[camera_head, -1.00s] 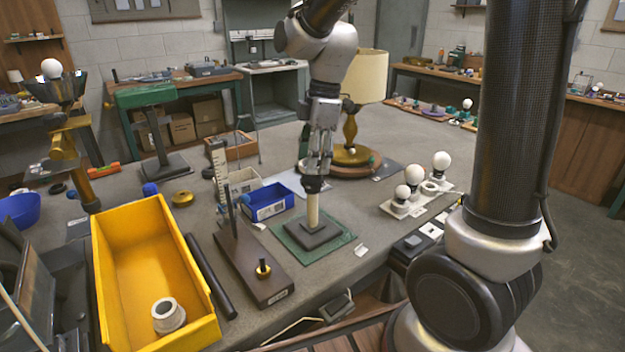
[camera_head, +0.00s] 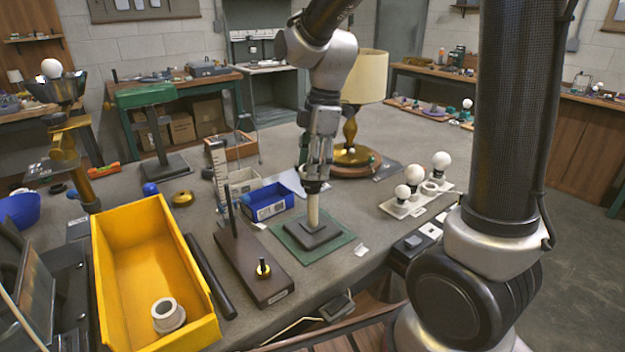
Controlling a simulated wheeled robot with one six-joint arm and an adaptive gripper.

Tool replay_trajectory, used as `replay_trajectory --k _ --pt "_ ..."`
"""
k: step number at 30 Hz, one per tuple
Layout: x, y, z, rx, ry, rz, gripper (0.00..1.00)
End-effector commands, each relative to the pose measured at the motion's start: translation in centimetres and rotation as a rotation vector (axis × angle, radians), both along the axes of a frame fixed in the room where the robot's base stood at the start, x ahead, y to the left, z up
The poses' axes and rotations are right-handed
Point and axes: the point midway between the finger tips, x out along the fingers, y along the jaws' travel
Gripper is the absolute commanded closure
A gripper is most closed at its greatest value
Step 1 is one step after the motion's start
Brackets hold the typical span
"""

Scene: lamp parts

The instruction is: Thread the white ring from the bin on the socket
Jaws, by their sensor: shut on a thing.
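The white ring (camera_head: 168,315) lies near the front of the yellow bin (camera_head: 110,285), its round hole facing up. A pale post (camera_head: 312,210) stands upright on a dark square base, with a dark socket (camera_head: 314,187) at its top. My gripper (camera_head: 317,178) points down over the post, its fingers closed at the dark socket. The fingers hide part of the socket, and the exact contact is too small to see. The ring is well away from my gripper, at the lower left.
A green mat (camera_head: 343,237) lies under the post's base. A brown board (camera_head: 235,262) with a tall dark rod stands between bin and post. A blue bin (camera_head: 268,211) is behind left, a lamp (camera_head: 364,75) behind, and a bulb tray (camera_head: 413,208) at right.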

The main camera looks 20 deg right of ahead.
Motion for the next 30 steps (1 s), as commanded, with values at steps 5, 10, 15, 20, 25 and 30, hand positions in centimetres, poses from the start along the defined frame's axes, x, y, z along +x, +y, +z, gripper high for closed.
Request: replay_trajectory --k 5,10,15,20,25,30 --pt "-0.02 0.0 -0.23 0.0 0.001 0.0 0.61" --pt "-0.04 0.0 -0.45 0.0 0.001 0.0 0.61" --pt "-0.04 -0.01 -0.59 0.0 0.001 0.0 0.61" --pt "-0.03 0.0 -0.58 0.0 0.001 0.0 0.61" --pt "-0.03 0.0 -0.6 0.0 0.001 0.0 0.61" --pt "-0.03 -0.01 -0.73 0.0 0.001 0.0 0.61"
